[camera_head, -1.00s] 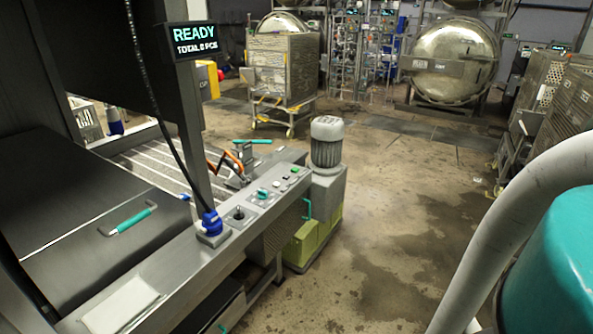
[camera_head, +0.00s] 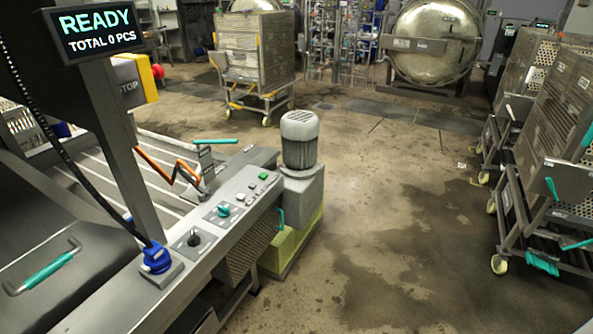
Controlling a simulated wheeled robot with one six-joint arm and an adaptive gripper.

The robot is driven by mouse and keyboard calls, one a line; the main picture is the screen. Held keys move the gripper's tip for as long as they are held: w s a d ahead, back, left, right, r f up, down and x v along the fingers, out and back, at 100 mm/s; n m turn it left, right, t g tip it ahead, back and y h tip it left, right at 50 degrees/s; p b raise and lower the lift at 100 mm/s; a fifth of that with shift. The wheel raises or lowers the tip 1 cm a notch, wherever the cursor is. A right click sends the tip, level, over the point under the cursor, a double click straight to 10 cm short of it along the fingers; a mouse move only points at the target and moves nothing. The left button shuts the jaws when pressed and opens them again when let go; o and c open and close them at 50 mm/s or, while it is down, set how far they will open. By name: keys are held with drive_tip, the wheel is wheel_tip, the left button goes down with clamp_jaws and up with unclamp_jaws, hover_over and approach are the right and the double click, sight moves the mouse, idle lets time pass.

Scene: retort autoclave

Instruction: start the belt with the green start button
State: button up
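The green start button (camera_head: 264,176) sits near the far end of the sloped grey control panel (camera_head: 232,205) on the machine's right side. Small pale buttons (camera_head: 246,196) and a teal rotary knob (camera_head: 223,210) lie nearer along the same panel, then a black switch (camera_head: 194,239). The belt (camera_head: 150,170) with pale slats lies left of the panel. The display (camera_head: 98,32) reads READY and TOTAL 0 PCS. My gripper does not show in this view.
A grey motor (camera_head: 299,140) stands at the panel's far end. A yellow STOP box (camera_head: 133,80) is beyond the belt. Wheeled racks stand at the right (camera_head: 550,130) and back (camera_head: 254,55). The floor (camera_head: 390,190) between is open.

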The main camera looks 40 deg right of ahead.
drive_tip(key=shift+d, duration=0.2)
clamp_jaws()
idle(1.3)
